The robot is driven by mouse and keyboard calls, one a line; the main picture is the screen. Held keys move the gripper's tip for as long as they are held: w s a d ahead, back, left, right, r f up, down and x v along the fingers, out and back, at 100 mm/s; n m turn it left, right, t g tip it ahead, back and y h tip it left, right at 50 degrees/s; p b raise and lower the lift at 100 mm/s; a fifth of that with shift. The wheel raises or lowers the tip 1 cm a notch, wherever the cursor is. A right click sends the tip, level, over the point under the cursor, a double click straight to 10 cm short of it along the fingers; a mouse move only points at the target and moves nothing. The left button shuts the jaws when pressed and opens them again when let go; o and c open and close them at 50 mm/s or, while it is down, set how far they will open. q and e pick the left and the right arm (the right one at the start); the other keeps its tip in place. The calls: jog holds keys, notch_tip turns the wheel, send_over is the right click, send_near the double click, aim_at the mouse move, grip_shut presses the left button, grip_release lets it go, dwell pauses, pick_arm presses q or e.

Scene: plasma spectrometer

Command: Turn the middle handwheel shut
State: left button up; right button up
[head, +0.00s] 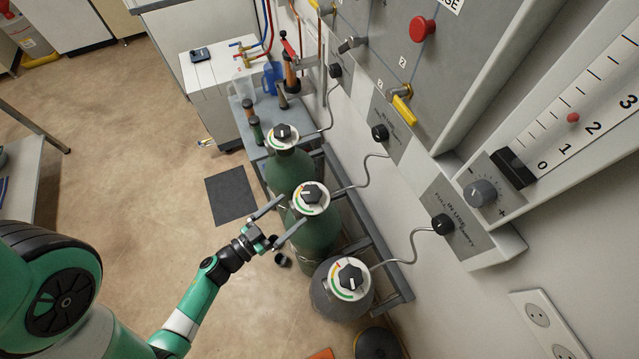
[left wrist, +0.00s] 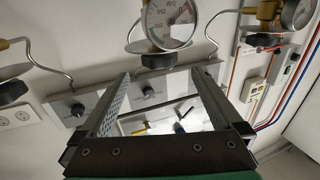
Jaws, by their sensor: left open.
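The middle handwheel (head: 313,193) is a black knob over a white disc with a coloured edge, on top of the middle green cylinder (head: 318,240). My left gripper (head: 291,212) is open and empty, its two fingers pointing toward this handwheel from the left. In the left wrist view, the black handwheel (left wrist: 158,61) shows beyond and between the spread fingertips (left wrist: 160,74), with a round gauge (left wrist: 170,22) above it. I cannot tell from these frames whether a finger touches it. My right gripper is not in view.
Similar knobs top the far cylinder (head: 282,131) and the near grey cylinder (head: 350,275). Thin curled pipes run from the cylinders to the wall panel (head: 460,220) on the right. A rack (head: 365,237) stands behind the cylinders. The floor (head: 140,150) at left is largely clear.

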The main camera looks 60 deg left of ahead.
aim_at(319, 188)
pick_arm(q)
jog(key=b+x, duration=0.2)
jog(key=x, duration=0.9)
jog(key=shift+w+r+b, duration=0.1)
jog(key=shift+w+b, duration=0.05)
jog(key=shift+b, duration=0.15)
